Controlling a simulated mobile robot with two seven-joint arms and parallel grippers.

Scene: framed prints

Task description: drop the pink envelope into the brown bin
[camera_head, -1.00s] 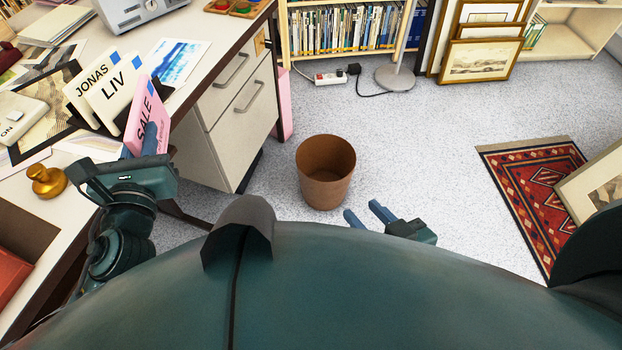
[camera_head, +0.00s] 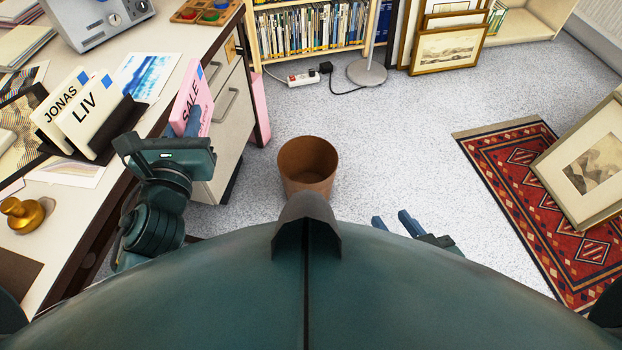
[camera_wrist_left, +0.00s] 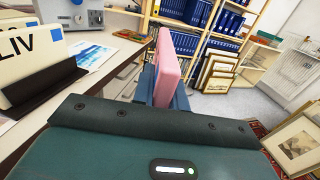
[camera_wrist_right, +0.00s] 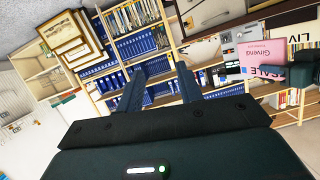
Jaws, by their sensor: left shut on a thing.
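The pink envelope (camera_head: 192,98), marked SALE, is held upright in my left gripper (camera_head: 185,122) near the desk's right edge. In the left wrist view the envelope (camera_wrist_left: 167,68) stands between the two fingers. The brown bin (camera_head: 307,165) stands on the floor to the right of the desk; its near lower part is partly hidden by my body. The envelope is left of the bin and apart from it. My right gripper (camera_head: 393,221) is open and empty, right of the bin; its spread fingers also show in the right wrist view (camera_wrist_right: 158,90).
Cream envelopes marked JONAS and LIV (camera_head: 82,112) stand in a dark holder (camera_head: 125,118) on the desk. A gold stamp-like object (camera_head: 22,214) is nearby. A lamp base (camera_head: 366,72), power strip (camera_head: 304,78) and patterned rug (camera_head: 520,190) lie around the open floor.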

